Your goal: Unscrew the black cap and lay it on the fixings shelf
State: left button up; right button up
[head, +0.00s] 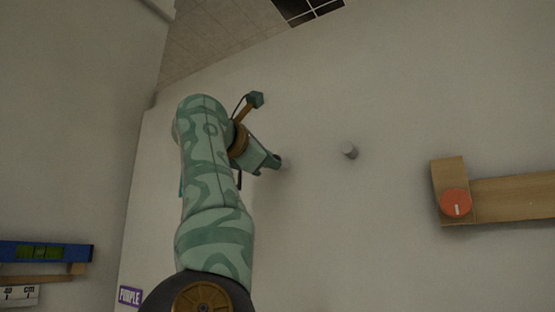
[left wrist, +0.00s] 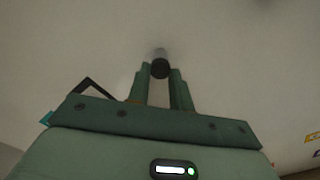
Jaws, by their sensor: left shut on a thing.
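The black cap (left wrist: 160,69) sits between the fingertips of my left gripper (left wrist: 161,72) in the left wrist view. A grey stub (left wrist: 158,53) on the wall shows just behind the cap, in line with it; whether the two touch cannot be told. In the head view my left gripper (head: 277,162) is up against the pale wall, and its fingers hide the cap. The gripper is shut on the cap. I cannot tell which thing is the fixings shelf. My right gripper is not in view.
Another grey stub (head: 349,150) stands out from the wall to the right. Further right is a wooden piece (head: 510,198) with an orange disc (head: 455,203). The wall between is bare.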

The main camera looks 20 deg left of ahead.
pick_arm(q)
jog(key=o, duration=0.7)
jog(key=m, duration=0.7)
jog(key=m+b, duration=0.1)
jog(key=m, duration=0.5)
jog(key=m+b, duration=0.1)
jog(key=m, duration=0.6)
jog(key=shift+r+m, duration=0.25)
jog(key=shift+m, duration=0.05)
jog(key=c, duration=0.7)
jog(key=shift+a+n+b, duration=0.1)
jog(key=shift+n+b, duration=0.25)
jog(key=shift+n, duration=2.25)
